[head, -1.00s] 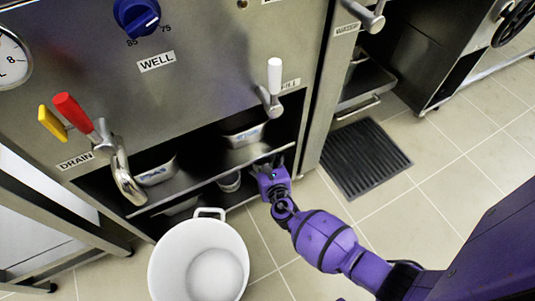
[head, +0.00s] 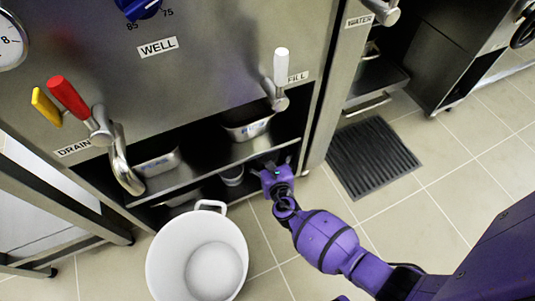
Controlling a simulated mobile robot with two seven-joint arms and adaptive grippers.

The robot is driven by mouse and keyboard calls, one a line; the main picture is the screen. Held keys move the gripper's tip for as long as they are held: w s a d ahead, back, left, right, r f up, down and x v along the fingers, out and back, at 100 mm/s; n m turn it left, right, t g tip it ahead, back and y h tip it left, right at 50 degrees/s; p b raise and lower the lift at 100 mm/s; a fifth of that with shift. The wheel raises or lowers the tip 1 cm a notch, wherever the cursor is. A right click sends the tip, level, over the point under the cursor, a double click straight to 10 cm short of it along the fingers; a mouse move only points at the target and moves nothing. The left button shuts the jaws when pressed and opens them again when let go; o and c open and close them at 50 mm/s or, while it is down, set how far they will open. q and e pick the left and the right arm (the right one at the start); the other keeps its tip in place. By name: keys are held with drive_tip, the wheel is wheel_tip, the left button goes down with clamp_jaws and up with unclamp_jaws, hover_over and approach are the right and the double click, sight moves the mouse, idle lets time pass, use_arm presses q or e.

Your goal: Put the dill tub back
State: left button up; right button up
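No tub in view has a label I can read as dill. One metal tub (head: 160,163) sits at the left of the upper shelf under the machine. Another metal tub (head: 249,128) with a blurred label sits on the right of that shelf. A small round container (head: 232,176) is in the dark space below, just left of my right gripper (head: 273,164). My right gripper is at the right end of the lower opening; its fingertips are dark and partly hidden, so its grip is unclear. My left gripper is out of view.
A white bucket (head: 238,245) stands on the floor in front of the opening. The drain spout (head: 122,165) and fill lever (head: 279,85) stick out above the shelves. A black floor mat (head: 371,157) lies to the right. The tiled floor right of the mat is clear.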

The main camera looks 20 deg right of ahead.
drive_tip(key=shift+d, duration=0.1)
drive_tip(key=p+v, duration=0.2)
drive_tip(key=v, duration=0.1)
drive_tip(key=r+p+v, duration=0.1)
drive_tip(key=p+v, duration=0.1)
drive_tip(key=v, duration=0.1)
drive_tip(key=shift+s+a, duration=0.1)
drive_tip(key=shift+a, duration=0.15)
drive_tip(key=shift+s+r, duration=0.1)
drive_tip(key=shift+s, duration=0.25)
drive_tip(key=shift+s+a, duration=0.1)
drive_tip(key=shift+s, duration=0.15)
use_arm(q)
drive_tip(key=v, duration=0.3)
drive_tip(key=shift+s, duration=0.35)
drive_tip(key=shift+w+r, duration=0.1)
